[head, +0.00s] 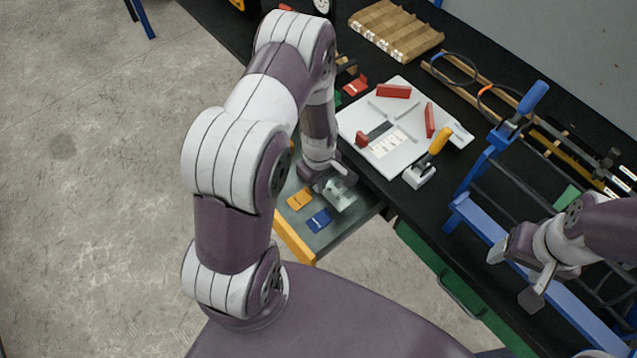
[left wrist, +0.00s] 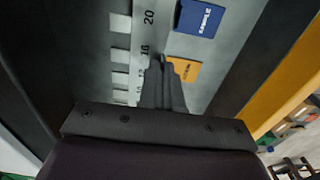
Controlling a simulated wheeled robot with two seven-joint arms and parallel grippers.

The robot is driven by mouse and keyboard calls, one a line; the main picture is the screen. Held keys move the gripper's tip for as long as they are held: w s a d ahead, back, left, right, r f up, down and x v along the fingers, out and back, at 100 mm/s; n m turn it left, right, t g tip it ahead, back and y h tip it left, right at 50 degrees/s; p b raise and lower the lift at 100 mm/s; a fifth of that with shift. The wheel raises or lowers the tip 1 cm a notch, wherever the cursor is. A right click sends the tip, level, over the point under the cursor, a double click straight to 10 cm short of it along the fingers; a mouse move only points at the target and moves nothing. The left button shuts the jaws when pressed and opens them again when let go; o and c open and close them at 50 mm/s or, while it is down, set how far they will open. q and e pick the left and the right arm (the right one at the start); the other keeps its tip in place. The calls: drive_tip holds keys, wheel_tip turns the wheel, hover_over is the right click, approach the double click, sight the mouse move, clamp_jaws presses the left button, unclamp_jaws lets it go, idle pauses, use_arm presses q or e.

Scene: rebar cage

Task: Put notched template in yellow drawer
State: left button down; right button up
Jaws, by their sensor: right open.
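The drawer with a yellow front (head: 294,240) is pulled out; the front also shows in the left wrist view (left wrist: 285,85). The pale notched template (left wrist: 146,35) is a long strip with numbers and square notches, inside the drawer. My left gripper (head: 338,194) reaches down into the drawer. Its fingers (left wrist: 160,72) are together at the template's edge and appear shut on it; they hide part of the strip. I cannot tell whether the template touches the drawer floor. My right gripper (head: 515,278) is open and empty above the blue frame.
A blue tag (head: 320,220) and an orange tag (head: 300,199) lie on the drawer floor. A white fixture board (head: 405,112) with red blocks and a yellow-handled clamp (head: 438,142) stand on the black bench. A blue frame (head: 478,218) with dark bars is at the right.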

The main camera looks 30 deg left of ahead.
sight(320, 199)
use_arm(q)
wheel_tip(320, 199, down, 5)
drive_tip(key=shift+d+r, duration=0.1)
drive_tip(key=shift+r, duration=0.1)
drive_tip(key=shift+f, duration=0.2)
drive_tip(key=c, duration=1.3)
unclamp_jaws()
drive_tip(key=shift+c, duration=0.2)
drive_tip(key=shift+r, duration=0.15)
